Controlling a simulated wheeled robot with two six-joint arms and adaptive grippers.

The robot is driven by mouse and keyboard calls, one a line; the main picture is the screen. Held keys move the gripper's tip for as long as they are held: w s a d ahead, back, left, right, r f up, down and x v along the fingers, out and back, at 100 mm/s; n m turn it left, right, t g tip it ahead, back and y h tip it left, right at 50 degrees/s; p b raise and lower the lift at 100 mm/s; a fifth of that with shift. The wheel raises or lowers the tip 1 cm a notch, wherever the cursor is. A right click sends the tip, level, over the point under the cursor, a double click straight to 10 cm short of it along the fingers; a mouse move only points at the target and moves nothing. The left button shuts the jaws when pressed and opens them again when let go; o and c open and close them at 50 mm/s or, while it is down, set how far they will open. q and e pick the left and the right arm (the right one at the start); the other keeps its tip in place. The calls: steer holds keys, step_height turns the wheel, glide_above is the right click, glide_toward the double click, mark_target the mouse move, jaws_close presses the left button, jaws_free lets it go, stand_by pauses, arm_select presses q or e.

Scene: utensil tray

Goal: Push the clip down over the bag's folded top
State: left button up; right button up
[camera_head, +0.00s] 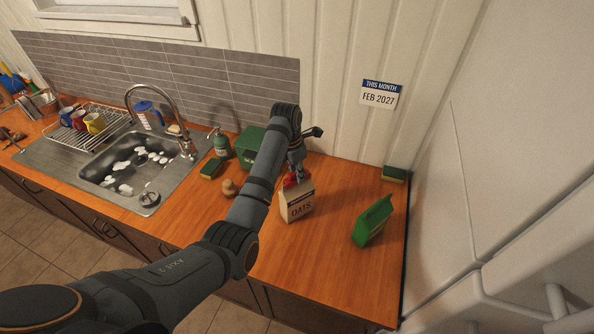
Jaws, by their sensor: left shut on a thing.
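The bag, cream with a brown band and the word OATS (299,208), stands upright on the wooden counter. The red clip (291,182) is at the bag's top edge, under my left gripper (297,174). My left gripper is shut on the clip and points down at the bag's top. The gripper partly hides the clip and the fold, so I cannot tell how far the clip sits over the fold. My right gripper is not in view.
A green bag (372,222) stands tilted to the right, with a sponge (394,174) behind it. A green box (249,146), a soap bottle (221,144) and the sink (105,170) are left. The front right counter (335,275) is clear.

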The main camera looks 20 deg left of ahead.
mark_target(294, 173)
arm_select(q)
steer(key=shift+f, duration=0.25)
steer(key=o, duration=0.9)
steer(key=shift+o, duration=0.2)
steer(key=r, duration=0.5)
steer(key=s+r, duration=0.1)
steer(key=r, duration=0.1)
steer(key=shift+a+r, duration=0.2)
steer(key=shift+a, duration=0.15)
